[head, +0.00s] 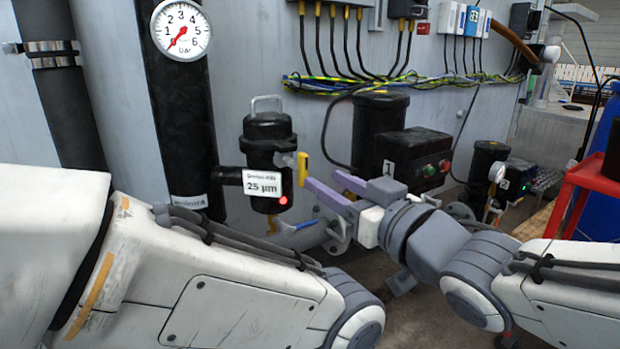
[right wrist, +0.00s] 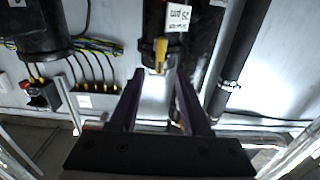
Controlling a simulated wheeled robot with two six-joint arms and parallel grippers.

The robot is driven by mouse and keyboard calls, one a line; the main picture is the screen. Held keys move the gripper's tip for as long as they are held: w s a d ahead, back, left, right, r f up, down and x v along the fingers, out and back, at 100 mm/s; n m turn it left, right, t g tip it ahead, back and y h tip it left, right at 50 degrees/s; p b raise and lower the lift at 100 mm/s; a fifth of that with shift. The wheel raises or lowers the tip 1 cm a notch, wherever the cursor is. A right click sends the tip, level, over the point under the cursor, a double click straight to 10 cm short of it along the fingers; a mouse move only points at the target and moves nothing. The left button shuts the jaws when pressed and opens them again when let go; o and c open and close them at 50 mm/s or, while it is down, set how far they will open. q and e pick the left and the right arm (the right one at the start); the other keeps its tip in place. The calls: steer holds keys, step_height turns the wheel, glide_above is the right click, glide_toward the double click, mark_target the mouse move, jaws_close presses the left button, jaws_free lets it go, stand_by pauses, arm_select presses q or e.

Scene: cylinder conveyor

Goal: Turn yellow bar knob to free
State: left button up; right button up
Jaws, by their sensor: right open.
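The yellow bar knob (head: 303,170) stands upright in the head view, at the right side of a black filter housing (head: 267,140) labelled 25 µm. The knob also shows in the right wrist view (right wrist: 160,56), near the top middle. My right gripper (head: 321,182) is open, its two purple fingers pointing at the knob from the right. In the right wrist view the fingers (right wrist: 159,78) are spread to either side below the knob, with nothing between them. The knob appears just beyond the fingertips. My left arm enters from the left, but its gripper is not visible.
A pressure gauge (head: 180,30) sits on a thick black pipe at left. A black box marked 1 (head: 415,158) stands behind my right gripper. A red frame (head: 585,185) is at far right.

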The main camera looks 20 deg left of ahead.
mark_target(306, 169)
steer(key=b+x, duration=0.1)
steer(key=x, duration=0.7)
steer(key=shift+a+b, duration=0.1)
steer(key=shift+b, duration=0.2)
jaws_close()
